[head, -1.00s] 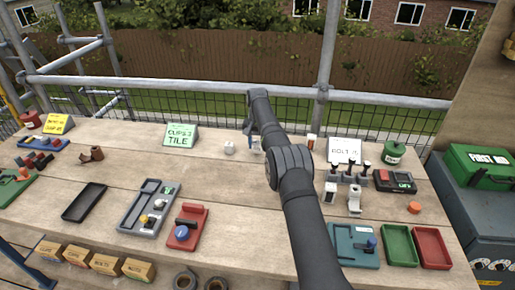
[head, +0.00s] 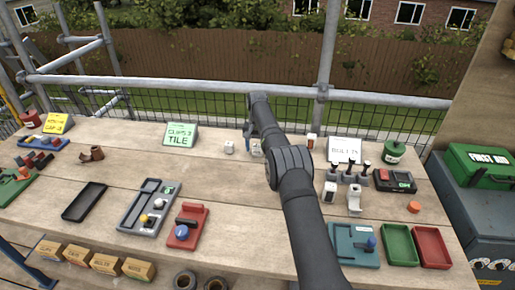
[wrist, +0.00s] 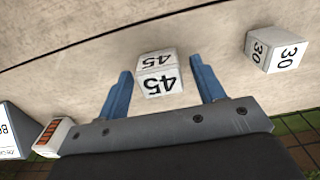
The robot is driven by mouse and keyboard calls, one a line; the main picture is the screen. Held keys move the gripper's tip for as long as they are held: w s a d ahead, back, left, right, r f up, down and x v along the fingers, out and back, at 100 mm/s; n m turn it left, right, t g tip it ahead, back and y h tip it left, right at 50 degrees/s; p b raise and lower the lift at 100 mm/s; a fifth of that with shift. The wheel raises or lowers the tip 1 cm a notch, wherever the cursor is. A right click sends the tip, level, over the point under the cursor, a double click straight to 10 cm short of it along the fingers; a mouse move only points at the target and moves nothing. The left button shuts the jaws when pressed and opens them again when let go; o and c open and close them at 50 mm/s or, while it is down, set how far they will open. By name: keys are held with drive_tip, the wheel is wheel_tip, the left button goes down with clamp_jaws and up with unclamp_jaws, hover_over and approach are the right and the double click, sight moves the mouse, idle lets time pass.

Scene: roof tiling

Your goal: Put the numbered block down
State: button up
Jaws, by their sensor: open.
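A white block marked 45 (wrist: 160,78) stands on the wooden bench between the two blue fingers of my gripper (wrist: 160,68) in the wrist view. The fingers are open, with a narrow gap showing on each side of the block. A second white block, marked 30 (wrist: 276,50), stands apart to the right in the wrist view. In the head view a small white block (head: 229,147) stands just left of my gripper. My own arm largely hides the gripper and the block between its fingers there.
A white block with red stripes (wrist: 52,136) stands at the left of the wrist view, near a white sign (wrist: 10,140). In the head view, a green sign (head: 180,135) stands to the left and a grey tray (head: 150,206) in front. Bare bench (head: 235,220) lies left of my arm.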

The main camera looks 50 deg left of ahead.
sight(258, 146)
wheel_tip(258, 146, up, 7)
drive_tip(key=shift+r, duration=0.2)
drive_tip(key=shift+f, duration=0.15)
wheel_tip(258, 146, down, 8)
wheel_tip(258, 146, up, 4)
drive_tip(key=shift+f, duration=0.2)
drive_tip(key=shift+r, duration=0.35)
drive_tip(key=shift+w+d+r, duration=0.1)
drive_tip(key=shift+d+r, duration=0.05)
drive_tip(key=shift+r, duration=0.15)
